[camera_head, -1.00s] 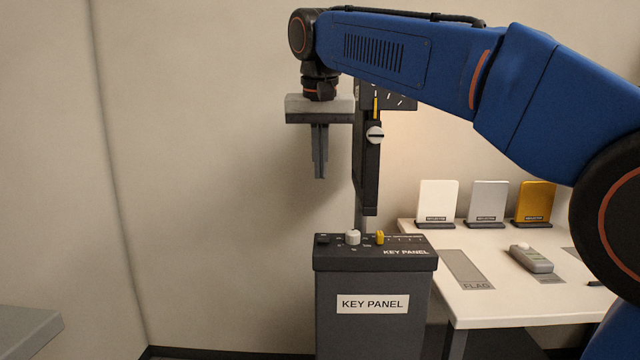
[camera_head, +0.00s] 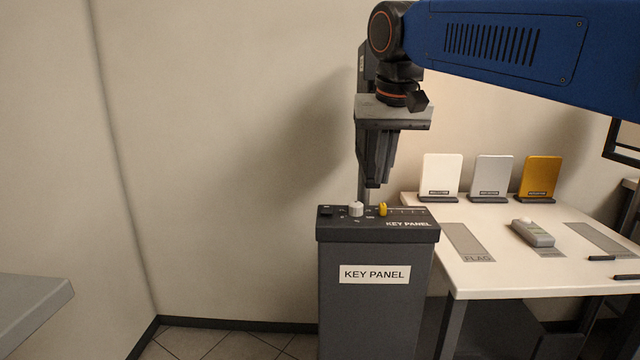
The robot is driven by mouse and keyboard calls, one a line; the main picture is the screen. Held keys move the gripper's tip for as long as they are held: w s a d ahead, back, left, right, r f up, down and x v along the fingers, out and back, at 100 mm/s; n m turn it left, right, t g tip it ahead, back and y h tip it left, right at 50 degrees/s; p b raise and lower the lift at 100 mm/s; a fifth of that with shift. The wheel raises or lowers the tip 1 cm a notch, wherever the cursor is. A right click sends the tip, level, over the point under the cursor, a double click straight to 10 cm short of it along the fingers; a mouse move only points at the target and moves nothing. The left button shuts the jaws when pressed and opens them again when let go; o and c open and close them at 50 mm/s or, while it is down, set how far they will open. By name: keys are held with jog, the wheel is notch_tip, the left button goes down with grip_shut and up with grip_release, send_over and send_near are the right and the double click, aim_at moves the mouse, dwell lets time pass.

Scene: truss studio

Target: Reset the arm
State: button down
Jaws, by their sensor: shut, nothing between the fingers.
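My gripper (camera_head: 376,178) hangs from the blue arm and points down. Its fingers are together with nothing between them. It is above the back of the dark grey key panel (camera_head: 372,235), apart from its top as far as I can tell. A white knob (camera_head: 355,209) and a yellow switch (camera_head: 382,209) stand on the panel's top. My gripper and wrist hide most of the dark upright post (camera_head: 364,60) behind the panel.
A white table (camera_head: 480,275) stands to the right, with white (camera_head: 441,175), silver (camera_head: 491,176) and gold (camera_head: 540,176) plates at its back. A grey remote-like device (camera_head: 533,233) lies on it. A grey surface edge (camera_head: 35,300) is at lower left. The floor left of the panel is clear.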

jog(key=s+d+f, duration=0.5)
jog(key=s+f, duration=0.2)
jog(key=f, duration=0.2)
jog(key=s+d+f+t, duration=0.1)
jog(key=s+d+f, duration=0.5)
jog(key=s+f, duration=0.2)
jog(key=s+d+f, duration=0.5)
jog(key=s+f, duration=0.3)
jog(key=f, duration=0.4)
jog(key=shift+d, duration=0.25)
jog(key=shift+s+d, duration=0.1)
jog(key=shift+s, duration=0.05)
